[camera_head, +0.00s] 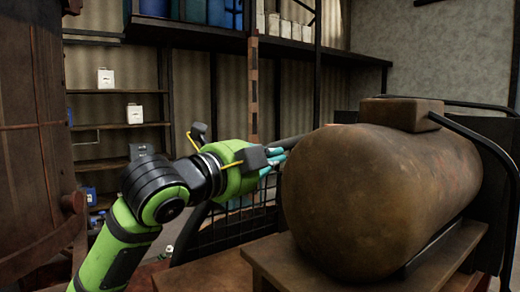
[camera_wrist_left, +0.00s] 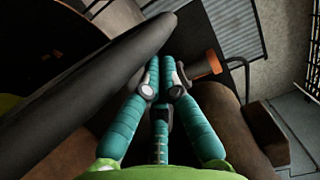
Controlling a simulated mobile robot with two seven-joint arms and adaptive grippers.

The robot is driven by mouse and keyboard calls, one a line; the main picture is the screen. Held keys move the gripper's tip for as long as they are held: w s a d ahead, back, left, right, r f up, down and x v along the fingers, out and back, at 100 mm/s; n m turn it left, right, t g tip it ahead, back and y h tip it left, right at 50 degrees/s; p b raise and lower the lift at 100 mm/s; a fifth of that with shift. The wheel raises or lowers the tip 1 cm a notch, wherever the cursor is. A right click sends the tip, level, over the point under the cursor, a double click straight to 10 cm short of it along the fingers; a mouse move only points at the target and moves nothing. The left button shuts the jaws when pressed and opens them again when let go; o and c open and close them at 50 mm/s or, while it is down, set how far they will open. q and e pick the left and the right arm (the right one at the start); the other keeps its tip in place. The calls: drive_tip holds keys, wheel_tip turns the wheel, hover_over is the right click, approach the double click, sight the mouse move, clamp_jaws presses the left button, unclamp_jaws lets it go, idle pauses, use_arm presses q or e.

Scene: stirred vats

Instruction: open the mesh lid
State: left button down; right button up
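A dark wire mesh panel (camera_head: 238,228) shows in the head view, below and behind my left forearm. It looks like the mesh lid, but my arm covers part of it and its hinge is not visible. My left gripper (camera_head: 281,159) is beside the left end of a brown tank. In the left wrist view its teal fingers (camera_wrist_left: 161,62) are drawn together at the tips, with nothing visible between them. A thick dark bar (camera_wrist_left: 95,85) runs close along their left side; I cannot tell whether they touch it. My right gripper is not in view.
The rusty brown tank (camera_head: 385,190) lies on a wooden stand (camera_head: 265,262) at the right, with a black curved rail (camera_head: 485,140) beyond it. A tall brown vat (camera_head: 35,140) stands at the left. Shelves (camera_head: 115,127) with white canisters are behind.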

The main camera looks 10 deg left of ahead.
use_arm(q)
drive_tip(key=shift+a, duration=0.1)
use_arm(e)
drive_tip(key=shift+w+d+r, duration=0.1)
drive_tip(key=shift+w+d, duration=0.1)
use_arm(q)
drive_tip(key=shift+w+a+r+n, duration=0.2)
drive_tip(key=shift+w+a+n, duration=0.25)
drive_tip(key=shift+w+a, duration=0.15)
drive_tip(key=shift+w+a+r+n, duration=0.15)
drive_tip(key=shift+w+a+n, duration=0.3)
drive_tip(key=shift+w+a, duration=0.45)
drive_tip(key=shift+a, duration=0.05)
drive_tip(key=shift+g, duration=0.3)
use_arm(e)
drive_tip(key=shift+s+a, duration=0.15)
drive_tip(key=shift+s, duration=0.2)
use_arm(q)
drive_tip(key=shift+s+d, duration=0.1)
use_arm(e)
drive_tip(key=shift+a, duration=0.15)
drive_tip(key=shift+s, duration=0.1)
